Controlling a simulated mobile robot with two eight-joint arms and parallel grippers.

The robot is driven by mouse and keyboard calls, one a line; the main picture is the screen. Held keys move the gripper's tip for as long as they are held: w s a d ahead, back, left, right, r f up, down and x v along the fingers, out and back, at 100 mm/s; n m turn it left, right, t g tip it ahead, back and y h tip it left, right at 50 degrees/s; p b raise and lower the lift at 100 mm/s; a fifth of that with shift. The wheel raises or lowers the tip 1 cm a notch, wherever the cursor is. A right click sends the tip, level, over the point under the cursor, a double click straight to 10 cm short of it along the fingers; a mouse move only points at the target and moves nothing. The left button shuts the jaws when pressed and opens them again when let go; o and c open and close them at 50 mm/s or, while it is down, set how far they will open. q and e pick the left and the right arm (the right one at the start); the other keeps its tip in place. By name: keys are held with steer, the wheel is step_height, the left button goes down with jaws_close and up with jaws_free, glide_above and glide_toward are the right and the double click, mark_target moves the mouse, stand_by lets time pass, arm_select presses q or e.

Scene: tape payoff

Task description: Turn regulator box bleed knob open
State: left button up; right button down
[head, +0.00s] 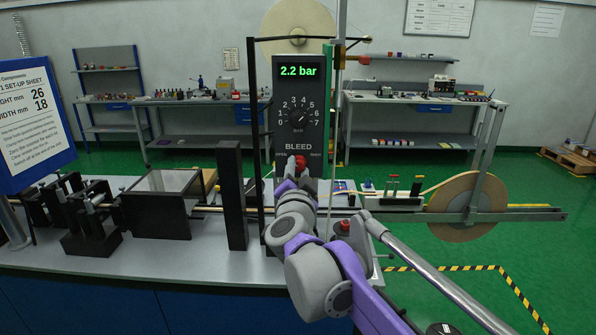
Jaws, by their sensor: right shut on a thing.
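The regulator box (310,88) is a tall dark grey panel at the centre. Its green display reads 2.2 bar, and a dial marked 0 to 7 with a black knob (303,117) sits below. My purple and grey right arm covers the bench below the box. My left gripper is not in view.
A set-up sheet board (35,115) stands at the left. Black roller stands (85,215) and an open black frame (160,205) sit on the grey bench. A large tape reel (467,205) hangs on the right. A black post (231,195) stands left of my gripper.

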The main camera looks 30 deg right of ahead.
steer(key=c, duration=0.5)
jaws_free()
steer(key=b+v, duration=0.1)
steer(key=v, duration=0.9)
steer(key=shift+s+a, duration=0.25)
steer(key=shift+s, duration=0.05)
steer(key=shift+a, duration=0.1)
